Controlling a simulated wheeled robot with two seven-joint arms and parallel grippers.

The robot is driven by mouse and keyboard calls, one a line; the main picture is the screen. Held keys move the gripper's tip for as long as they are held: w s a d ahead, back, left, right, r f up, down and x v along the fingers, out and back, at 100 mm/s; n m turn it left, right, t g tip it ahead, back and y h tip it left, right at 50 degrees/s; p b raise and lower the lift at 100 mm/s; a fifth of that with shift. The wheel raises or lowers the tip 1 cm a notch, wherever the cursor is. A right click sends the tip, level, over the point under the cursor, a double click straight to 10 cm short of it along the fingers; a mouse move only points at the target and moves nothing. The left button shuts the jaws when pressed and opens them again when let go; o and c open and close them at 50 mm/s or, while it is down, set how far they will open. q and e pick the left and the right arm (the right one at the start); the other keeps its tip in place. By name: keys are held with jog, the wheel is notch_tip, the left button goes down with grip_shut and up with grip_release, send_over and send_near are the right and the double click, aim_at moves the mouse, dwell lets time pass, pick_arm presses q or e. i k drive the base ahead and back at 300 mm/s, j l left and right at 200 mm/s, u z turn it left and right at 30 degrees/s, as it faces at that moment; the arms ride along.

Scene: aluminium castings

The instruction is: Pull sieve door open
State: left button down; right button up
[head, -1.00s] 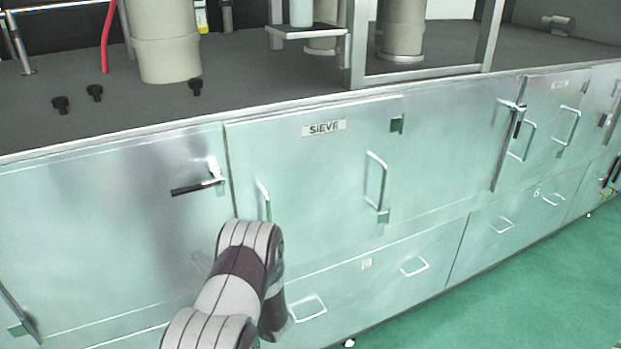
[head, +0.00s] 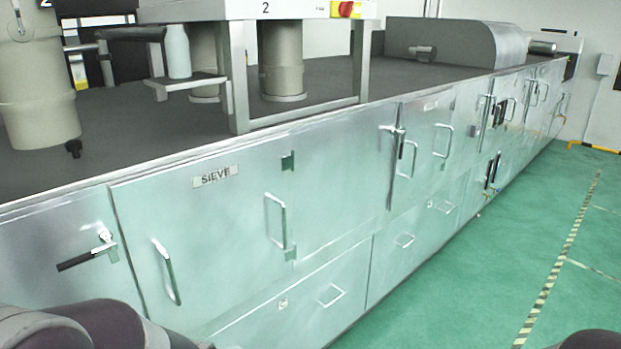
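The sieve door (head: 215,225) is a silvery-green metal panel in the front of the long cabinet. It carries a white label (head: 215,176) reading SIEVE. An upright bar handle (head: 165,271) is at its left side, and another upright bar handle (head: 276,220) is near its right side. The door looks shut; I cannot tell whether it is slightly ajar. Neither gripper is in view. Parts of my arms show at the bottom left and bottom right corners, the left one covering the lower left of the cabinet.
A black-handled lever latch (head: 88,252) sits on the panel left of the door. Drawers with bar handles (head: 330,296) run below. A metal frame (head: 240,70) and a beige canister (head: 35,90) stand on the dark worktop (head: 150,120). The green floor (head: 480,260) at right is clear.

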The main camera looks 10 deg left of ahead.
aim_at(203, 237)
jog(key=i+l+u, duration=0.1)
jog(key=i+u, duration=0.2)
jog(key=i, duration=0.15)
jog(key=i+l+u, duration=0.3)
jog(key=i+j, duration=0.1)
